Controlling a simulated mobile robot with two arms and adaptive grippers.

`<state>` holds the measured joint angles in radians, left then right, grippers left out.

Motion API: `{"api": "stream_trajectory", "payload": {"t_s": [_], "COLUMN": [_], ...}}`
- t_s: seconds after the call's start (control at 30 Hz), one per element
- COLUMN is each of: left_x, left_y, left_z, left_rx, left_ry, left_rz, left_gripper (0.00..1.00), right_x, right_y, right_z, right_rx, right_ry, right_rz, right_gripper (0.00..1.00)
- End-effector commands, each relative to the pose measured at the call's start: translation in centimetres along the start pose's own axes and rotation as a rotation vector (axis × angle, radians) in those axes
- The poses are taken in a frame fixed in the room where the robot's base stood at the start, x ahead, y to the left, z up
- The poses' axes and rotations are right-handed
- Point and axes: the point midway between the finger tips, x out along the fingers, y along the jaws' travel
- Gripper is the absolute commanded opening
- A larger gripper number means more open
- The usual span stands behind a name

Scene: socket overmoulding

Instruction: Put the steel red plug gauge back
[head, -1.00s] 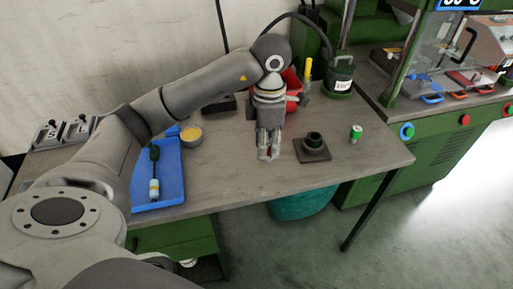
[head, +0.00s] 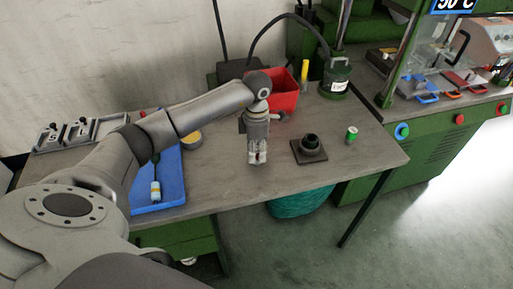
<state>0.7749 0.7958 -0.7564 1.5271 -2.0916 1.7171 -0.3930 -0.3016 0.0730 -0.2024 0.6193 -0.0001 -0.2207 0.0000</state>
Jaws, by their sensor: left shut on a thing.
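My left gripper (head: 257,160) is over the middle of the grey bench, pointing down. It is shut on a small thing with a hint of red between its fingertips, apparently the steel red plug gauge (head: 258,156). The fingers hide most of it, and I cannot tell whether it touches the bench top. Two grey holders (head: 77,132) with small dark upright parts stand at the far left of the bench; their labels are too small to read. My right gripper is not in view.
A blue tray (head: 174,187) holding a handled tool lies on the left, with a yellow-topped tin (head: 190,137) behind. A dark ring on a square plate (head: 309,156) and a green-white cylinder (head: 351,135) are to the right. A red bin (head: 284,95) and green canister (head: 336,80) stand behind.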

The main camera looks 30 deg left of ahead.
Motion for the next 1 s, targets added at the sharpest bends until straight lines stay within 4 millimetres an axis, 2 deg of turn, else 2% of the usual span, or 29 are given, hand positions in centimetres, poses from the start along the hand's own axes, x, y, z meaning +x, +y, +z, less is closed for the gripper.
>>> {"api": "stream_trajectory", "payload": {"t_s": [0.27, 0.3, 0.47, 0.83, 1.0], "left_x": [0.4, 0.3, 0.3, -0.1, -2.3], "left_y": [0.0, 0.0, 0.0, 0.0, 0.2], "left_z": [0.0, 0.0, 0.0, 0.0, 0.1], "left_rx": [0.0, 0.0, 0.0, 0.0, 0.0], "left_ry": [-0.001, -0.001, 0.0, -0.001, -0.004], "left_rz": [0.001, 0.001, 0.001, 0.001, 0.006], "left_gripper": [0.01, 0.31, 0.49, 0.49, 0.49], "right_x": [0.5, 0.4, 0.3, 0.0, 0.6], "right_y": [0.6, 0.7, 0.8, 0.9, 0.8], "right_z": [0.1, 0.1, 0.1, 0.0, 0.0], "right_rx": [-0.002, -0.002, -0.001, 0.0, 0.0], "right_ry": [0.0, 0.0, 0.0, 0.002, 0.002], "right_rz": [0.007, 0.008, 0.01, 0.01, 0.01], "right_gripper": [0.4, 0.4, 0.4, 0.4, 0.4]}}
